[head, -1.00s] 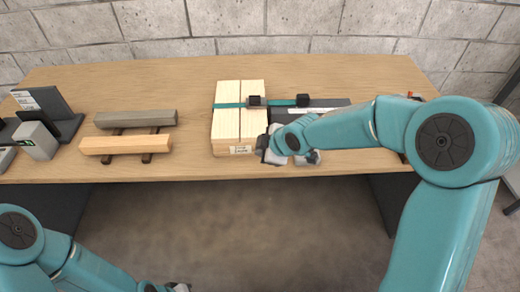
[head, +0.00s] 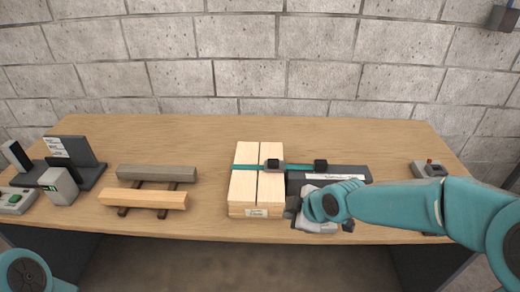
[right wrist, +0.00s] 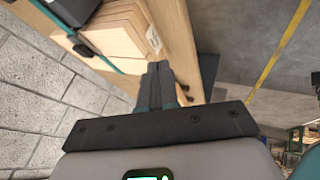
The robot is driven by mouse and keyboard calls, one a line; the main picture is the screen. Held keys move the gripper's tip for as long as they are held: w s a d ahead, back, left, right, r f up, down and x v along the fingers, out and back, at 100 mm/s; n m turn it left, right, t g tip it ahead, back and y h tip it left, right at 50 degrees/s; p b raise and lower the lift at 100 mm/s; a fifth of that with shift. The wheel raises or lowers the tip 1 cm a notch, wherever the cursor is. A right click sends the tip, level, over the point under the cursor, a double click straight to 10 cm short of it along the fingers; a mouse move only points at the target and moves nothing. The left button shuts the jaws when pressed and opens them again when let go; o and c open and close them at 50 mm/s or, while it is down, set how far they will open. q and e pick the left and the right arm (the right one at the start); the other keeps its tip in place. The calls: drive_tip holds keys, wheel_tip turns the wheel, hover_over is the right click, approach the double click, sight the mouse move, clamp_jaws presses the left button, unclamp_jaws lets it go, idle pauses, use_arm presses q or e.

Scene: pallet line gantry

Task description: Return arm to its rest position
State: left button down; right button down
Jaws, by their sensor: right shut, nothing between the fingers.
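My right gripper (head: 292,208) is at the front right corner of the strapped wooden block stack (head: 243,190) on the workbench (head: 210,135). In the right wrist view its fingers (right wrist: 160,75) are together with nothing between them, and the stack (right wrist: 122,35) lies just beyond them. I cannot tell whether they touch it. My right arm reaches in from the right edge over the bench front. Only a joint of my left arm shows at the lower left of the head view; the left gripper is out of view.
A teal strap with black clamps (head: 272,164) crosses the stack toward a dark plate (head: 345,172). A grey bar (head: 157,172) and a wooden bar (head: 145,198) lie on supports at left. A grey box (head: 58,186) stands further left. A control box (head: 428,169) sits at right.

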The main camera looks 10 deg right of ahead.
drive_tip(key=s+a+f+m+g+y, duration=0.15)
drive_tip(key=s+f+m, duration=0.25)
drive_tip(key=f, duration=0.5)
drive_tip(key=s+a+f+m+g+h, duration=0.1)
drive_tip(key=s+a+f+m+g, duration=0.25)
drive_tip(key=f, duration=0.65)
drive_tip(key=s+a+f+m, duration=0.1)
drive_tip(key=s+f+m, duration=0.3)
drive_tip(key=s, duration=0.3)
drive_tip(key=s+a+f+m+g, duration=0.1)
drive_tip(key=s+f+m, duration=0.3)
drive_tip(key=s, duration=0.3)
drive_tip(key=shift+f+y, duration=0.35)
drive_tip(key=shift+f, duration=0.1)
